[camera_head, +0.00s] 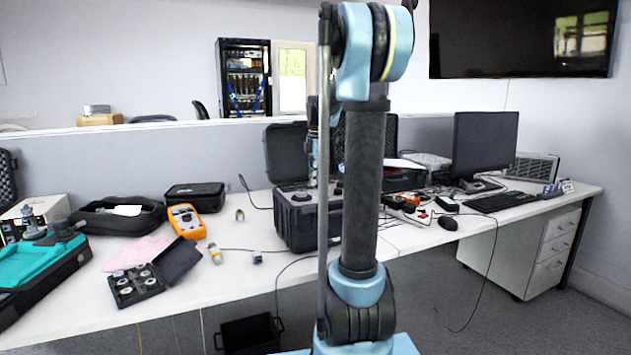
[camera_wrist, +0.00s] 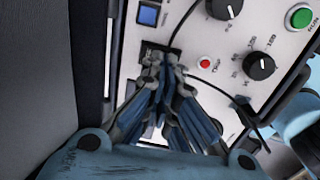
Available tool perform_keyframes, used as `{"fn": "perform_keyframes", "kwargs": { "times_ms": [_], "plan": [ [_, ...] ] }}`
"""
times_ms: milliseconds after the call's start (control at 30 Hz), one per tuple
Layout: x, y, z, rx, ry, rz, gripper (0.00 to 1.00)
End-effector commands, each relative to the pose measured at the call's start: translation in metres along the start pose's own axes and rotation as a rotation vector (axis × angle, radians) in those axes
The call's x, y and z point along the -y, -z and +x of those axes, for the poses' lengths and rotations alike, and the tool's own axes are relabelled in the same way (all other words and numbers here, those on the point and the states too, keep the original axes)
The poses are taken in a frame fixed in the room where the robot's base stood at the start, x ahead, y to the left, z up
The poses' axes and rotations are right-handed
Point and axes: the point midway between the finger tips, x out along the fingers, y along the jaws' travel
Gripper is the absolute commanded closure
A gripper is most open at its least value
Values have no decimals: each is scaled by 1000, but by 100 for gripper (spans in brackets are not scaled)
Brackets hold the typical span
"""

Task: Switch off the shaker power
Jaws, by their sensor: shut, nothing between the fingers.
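The shaker unit (camera_head: 302,225) is a dark case with its lid open, standing on the long white table and partly hidden by my arm. In the wrist view its light control panel (camera_wrist: 190,30) carries a blue square switch (camera_wrist: 148,14), a small red button (camera_wrist: 204,62), a green button (camera_wrist: 300,16) and black knobs (camera_wrist: 260,66). My gripper (camera_wrist: 162,60) is shut and empty, its fingertips over the panel below the blue switch. A dark part (camera_wrist: 150,47) lies right at the fingertips, mostly covered by them. Whether they touch it I cannot tell. Which control is power is not readable.
A black cable (camera_wrist: 190,75) crosses the panel beside the fingers. On the table, an orange multimeter (camera_head: 186,221) and an open small black case (camera_head: 140,283) lie left of the shaker. A monitor (camera_head: 484,144) and keyboard (camera_head: 496,201) stand to the right.

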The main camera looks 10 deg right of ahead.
Motion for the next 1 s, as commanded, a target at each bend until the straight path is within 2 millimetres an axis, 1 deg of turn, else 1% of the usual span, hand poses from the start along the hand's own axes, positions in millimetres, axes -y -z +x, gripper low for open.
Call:
{"fn": "perform_keyframes", "kwargs": {
  "times_ms": [133, 267, 600, 733, 833, 1000],
  "plan": [
    [-2, 1, -8, 0, 0, -2, 100],
    [-5, 2, -26, 0, 1, -2, 100],
    [-18, 3, -90, -1, 1, -4, 100],
    [-22, 4, -111, -1, 1, -6, 100],
    [-25, 4, -123, -1, 1, -6, 100],
    [-27, 4, -134, -1, 1, -6, 100]
  ]
}}
